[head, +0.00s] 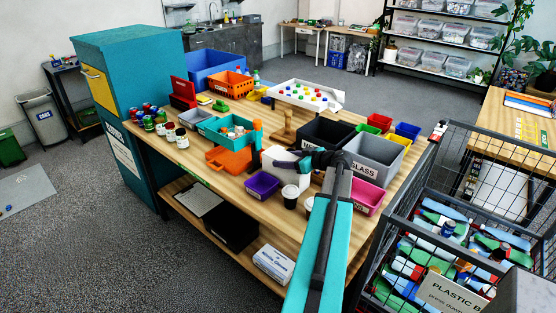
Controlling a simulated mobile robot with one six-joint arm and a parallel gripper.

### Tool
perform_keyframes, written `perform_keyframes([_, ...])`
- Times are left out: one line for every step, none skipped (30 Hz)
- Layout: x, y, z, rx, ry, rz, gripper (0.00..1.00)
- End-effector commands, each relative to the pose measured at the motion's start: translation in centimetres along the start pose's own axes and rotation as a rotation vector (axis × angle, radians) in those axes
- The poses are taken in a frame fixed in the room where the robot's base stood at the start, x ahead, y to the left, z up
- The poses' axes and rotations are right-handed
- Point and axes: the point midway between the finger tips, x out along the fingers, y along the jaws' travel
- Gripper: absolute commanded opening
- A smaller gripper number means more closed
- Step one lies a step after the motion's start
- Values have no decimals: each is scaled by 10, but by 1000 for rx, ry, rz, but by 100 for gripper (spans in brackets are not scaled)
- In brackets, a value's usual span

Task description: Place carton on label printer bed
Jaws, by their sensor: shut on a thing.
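My arm reaches from the lower right over the wooden workbench (212,182). Its pale wrist points left at the bench's middle. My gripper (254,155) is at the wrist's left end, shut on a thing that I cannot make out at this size. An orange piece (228,160) shows just left of it, below a small teal open box (231,122); I cannot tell whether either touches the gripper. I cannot pick out a carton or a label printer bed with certainty.
A grey bin marked GLASS (372,152) stands right of the wrist. Cans (160,125) stand at the bench's left. A wire cage (395,235) of plastic bottles borders the right side.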

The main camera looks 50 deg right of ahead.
Motion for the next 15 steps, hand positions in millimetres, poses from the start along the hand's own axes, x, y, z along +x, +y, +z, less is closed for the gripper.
perform_keyframes([3,0,-4,0,1,-1,20])
perform_keyframes([5,0,-5,0,1,-1,20])
perform_keyframes([9,0,-7,0,1,-1,20])
perform_keyframes([12,0,-9,0,1,-2,20])
perform_keyframes([15,0,-10,0,0,-3,20])
perform_keyframes([20,1,-13,0,0,-2,20])
perform_keyframes([23,1,-14,0,1,-2,20])
perform_keyframes([27,1,-16,0,0,-1,20])
perform_keyframes([32,1,-18,0,0,-2,20])
perform_keyframes([36,1,-19,0,0,-3,20])
perform_keyframes([36,1,-15,2,-1,-1,20])
perform_keyframes([36,0,-12,3,-1,0,20])
perform_keyframes([36,1,-10,2,-1,0,20])
perform_keyframes([37,1,-9,2,0,0,20])
perform_keyframes([37,1,-7,1,0,1,20])
